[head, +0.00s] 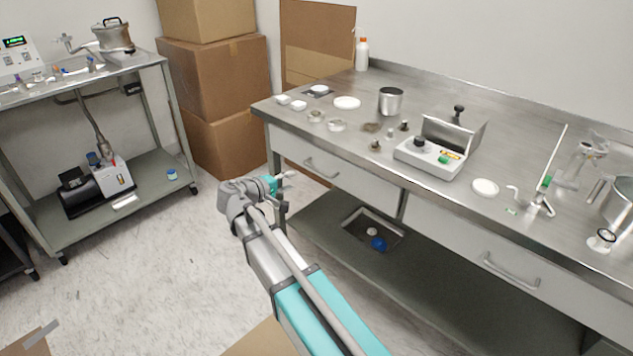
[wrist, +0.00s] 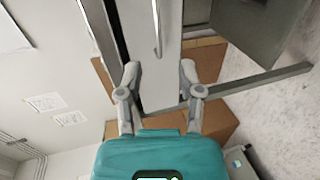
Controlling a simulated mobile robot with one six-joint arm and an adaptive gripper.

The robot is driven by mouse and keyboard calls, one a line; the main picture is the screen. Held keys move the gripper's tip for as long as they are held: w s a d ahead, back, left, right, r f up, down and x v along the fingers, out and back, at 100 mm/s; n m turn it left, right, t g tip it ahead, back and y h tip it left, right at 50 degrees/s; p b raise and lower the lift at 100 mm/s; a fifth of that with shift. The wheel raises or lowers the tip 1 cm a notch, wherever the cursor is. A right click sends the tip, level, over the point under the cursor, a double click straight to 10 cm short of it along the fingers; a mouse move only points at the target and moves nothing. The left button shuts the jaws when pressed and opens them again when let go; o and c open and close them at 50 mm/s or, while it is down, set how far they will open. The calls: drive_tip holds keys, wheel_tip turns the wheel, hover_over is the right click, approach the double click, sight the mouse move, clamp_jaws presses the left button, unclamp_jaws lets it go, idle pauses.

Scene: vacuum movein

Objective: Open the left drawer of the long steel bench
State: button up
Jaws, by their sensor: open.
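The long steel bench (head: 440,125) stands at the right in the head view. Its left drawer (head: 350,182) has a grey front with a bar handle (head: 322,168) and looks shut. My gripper (head: 287,190) is open and empty, in front of and a little below the left end of this drawer, apart from the handle. In the wrist view, the drawer front (wrist: 140,55) and its bar handle (wrist: 157,28) lie ahead of my open gripper (wrist: 159,68). The handle is above the gap between the fingertips in that picture, beyond them.
The bench's right drawer (head: 460,240) has its own handle (head: 512,270). A lower shelf (head: 330,235) holds a tray (head: 352,225) with a blue item. Cardboard boxes (head: 215,75) stand beyond the bench's left end. A steel cart (head: 150,165) is at the left, with free floor between.

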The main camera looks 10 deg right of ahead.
sight(315, 170)
drive_tip(key=shift+w+a+t, duration=0.3)
drive_tip(key=shift+w+a, duration=0.05)
drive_tip(key=shift+a, duration=0.35)
drive_tip(key=shift+d+f, duration=0.1)
drive_tip(key=shift+r+b+x, duration=0.2)
drive_tip(key=shift+b+x, duration=1.5)
drive_tip(key=shift+x, duration=5.15)
drive_tip(key=shift+d, duration=0.1)
clamp_jaws()
drive_tip(key=shift+s+d, duration=0.1)
drive_tip(key=shift+d, duration=0.2)
drive_tip(key=shift+a, duration=0.15)
drive_tip(key=shift+s+a, duration=0.1)
